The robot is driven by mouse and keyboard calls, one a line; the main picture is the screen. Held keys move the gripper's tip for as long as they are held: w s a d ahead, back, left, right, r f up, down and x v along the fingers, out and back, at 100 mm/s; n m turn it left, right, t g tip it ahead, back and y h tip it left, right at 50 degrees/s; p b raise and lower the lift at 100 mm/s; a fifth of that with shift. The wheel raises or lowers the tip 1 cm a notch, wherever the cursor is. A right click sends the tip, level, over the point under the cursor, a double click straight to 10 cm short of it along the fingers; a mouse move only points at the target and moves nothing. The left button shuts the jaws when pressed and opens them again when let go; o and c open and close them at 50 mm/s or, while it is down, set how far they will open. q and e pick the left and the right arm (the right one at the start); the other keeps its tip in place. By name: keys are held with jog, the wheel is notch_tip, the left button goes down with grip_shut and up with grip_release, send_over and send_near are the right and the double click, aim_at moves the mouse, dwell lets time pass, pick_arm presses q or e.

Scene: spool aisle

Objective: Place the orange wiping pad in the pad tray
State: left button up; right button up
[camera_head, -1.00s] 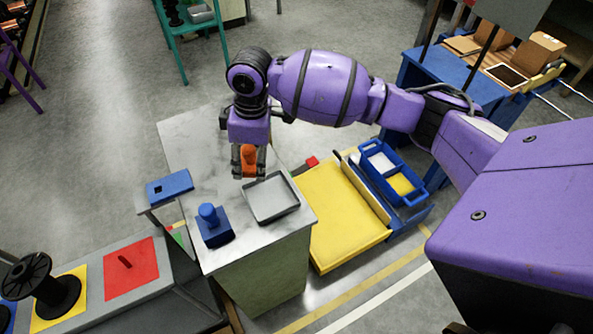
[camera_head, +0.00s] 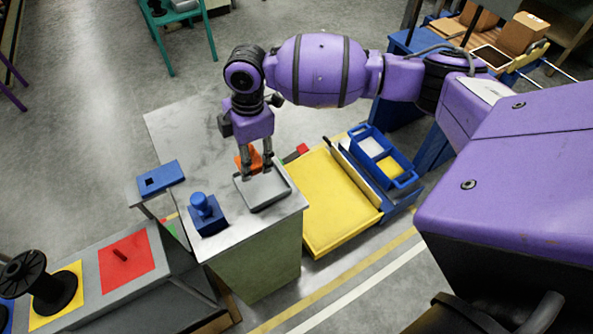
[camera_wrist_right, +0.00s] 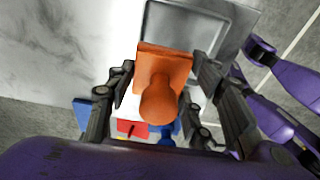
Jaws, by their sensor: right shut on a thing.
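The orange wiping pad (camera_head: 243,161) is in my right gripper (camera_head: 256,170), at the far edge of the grey pad tray (camera_head: 277,196). In the right wrist view the pad (camera_wrist_right: 160,90), a flat block with a round knob, sits between the fingers of the right gripper (camera_wrist_right: 165,100). The pad tray (camera_wrist_right: 195,25) lies just beyond the pad there and looks empty. The pad overlaps the tray's edge in the picture; I cannot tell its height above it.
A blue knobbed pad (camera_head: 207,226) stands left of the tray on the marbled table (camera_head: 185,125). A blue socketed block (camera_head: 161,178) is at the table's left edge. A yellow-topped cart (camera_head: 325,205) with a blue bin (camera_head: 405,179) stands to the right. The table's far part is clear.

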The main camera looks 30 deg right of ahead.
aim_at(257, 164)
jog(key=s+f, duration=0.2)
jog(key=shift+d+f, duration=0.3)
jog(key=shift+d, duration=0.1)
notch_tip(257, 164, down, 3)
jog(key=shift+s+f, duration=0.15)
jog(key=shift+f, duration=0.05)
jog(key=shift+f, duration=0.15)
jog(key=o, duration=0.9)
jog(key=shift+c, duration=0.2)
